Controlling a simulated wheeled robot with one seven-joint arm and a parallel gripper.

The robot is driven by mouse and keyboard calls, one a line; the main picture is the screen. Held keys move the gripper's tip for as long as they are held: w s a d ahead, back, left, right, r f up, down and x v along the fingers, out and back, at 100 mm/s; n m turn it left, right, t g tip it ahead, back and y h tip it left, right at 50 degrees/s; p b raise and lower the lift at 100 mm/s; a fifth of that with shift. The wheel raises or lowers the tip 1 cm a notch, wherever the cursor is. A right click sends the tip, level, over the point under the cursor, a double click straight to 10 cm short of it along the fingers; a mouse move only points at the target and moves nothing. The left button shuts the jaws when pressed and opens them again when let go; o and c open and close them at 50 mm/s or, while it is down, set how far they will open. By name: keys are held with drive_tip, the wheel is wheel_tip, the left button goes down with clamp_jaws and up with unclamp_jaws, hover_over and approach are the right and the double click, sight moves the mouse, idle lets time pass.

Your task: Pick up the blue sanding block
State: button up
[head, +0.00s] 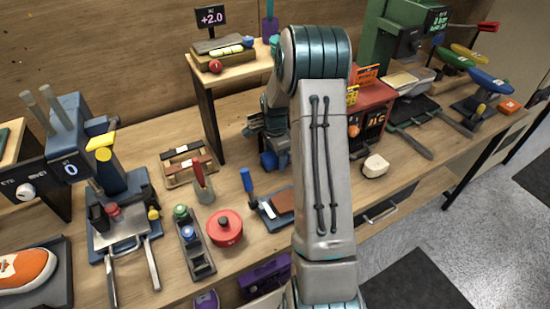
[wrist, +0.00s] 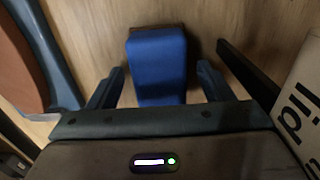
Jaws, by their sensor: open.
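The blue sanding block (wrist: 158,62) lies on the wooden bench top in the wrist view, between my gripper's two spread fingers. A gap shows on each side of it, and I see no finger touching it. My gripper (wrist: 161,82) is open and empty. In the head view the block (head: 268,160) is a small blue shape under my gripper (head: 266,140), behind my arm and partly hidden. How far the fingertips are above the bench is hard to tell.
A shelf (head: 207,115) stands left of my gripper. A white lettered box (wrist: 301,105) is close on the wrist view's right.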

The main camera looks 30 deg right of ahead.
drive_tip(key=shift+f, duration=0.15)
drive_tip(key=c, duration=1.2)
drive_tip(key=shift+r, duration=0.45)
wheel_tip(320, 180, up, 6)
drive_tip(key=shift+r+b, duration=0.25)
drive_tip(key=shift+b, duration=0.5)
drive_tip(key=s+d+b, duration=0.1)
drive_tip(key=s+d, duration=0.1)
drive_tip(key=s, duration=0.3)
drive_tip(key=s+d+b, duration=0.1)
drive_tip(key=s+d, duration=0.1)
drive_tip(key=s, duration=0.4)
drive_tip(key=s+d+b, duration=0.1)
drive_tip(key=s, duration=0.5)
drive_tip(key=shift+d+f, duration=0.15)
drive_tip(key=shift+d, duration=0.25)
